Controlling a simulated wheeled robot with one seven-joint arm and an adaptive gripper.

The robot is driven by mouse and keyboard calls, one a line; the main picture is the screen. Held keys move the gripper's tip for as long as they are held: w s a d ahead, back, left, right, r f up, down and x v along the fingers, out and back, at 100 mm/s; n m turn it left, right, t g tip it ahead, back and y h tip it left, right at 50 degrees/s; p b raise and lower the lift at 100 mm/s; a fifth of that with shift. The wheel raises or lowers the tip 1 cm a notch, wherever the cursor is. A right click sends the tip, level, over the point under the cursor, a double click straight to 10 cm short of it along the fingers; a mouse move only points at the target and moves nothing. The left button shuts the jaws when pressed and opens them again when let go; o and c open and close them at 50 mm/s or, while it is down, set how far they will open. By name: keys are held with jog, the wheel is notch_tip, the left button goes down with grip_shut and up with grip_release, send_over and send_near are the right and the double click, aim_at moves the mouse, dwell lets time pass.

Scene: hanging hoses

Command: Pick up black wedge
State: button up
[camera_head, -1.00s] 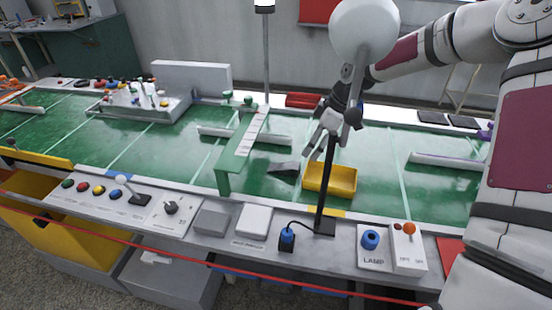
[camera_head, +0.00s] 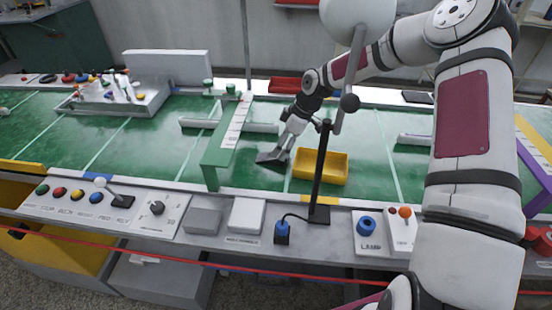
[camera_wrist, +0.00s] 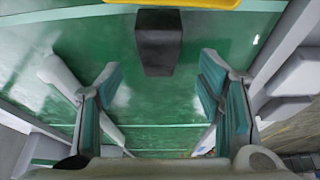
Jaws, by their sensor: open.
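The black wedge (camera_head: 270,157) lies on the green tabletop, just right of the green measuring stand and left of the yellow bin. It also shows in the wrist view (camera_wrist: 158,45) near the top middle. My gripper (camera_head: 283,150) is close to the wedge in the head view and overlaps its right side there. In the wrist view my gripper (camera_wrist: 160,95) is open, with its two padded fingers wide apart. The wedge is beyond the fingertips, roughly centred between them, and nothing is held.
The yellow bin (camera_head: 320,167) stands close to the right of the wedge. A black lamp post (camera_head: 319,175) rises in front of the bin. The green measuring stand (camera_head: 220,150) is close on the left. Grey and white control boxes line the front edge.

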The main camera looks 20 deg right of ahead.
jog(key=x, duration=0.5)
jog(key=shift+d, duration=0.25)
jog(key=c, duration=1.3)
jog(key=shift+r, duration=0.1)
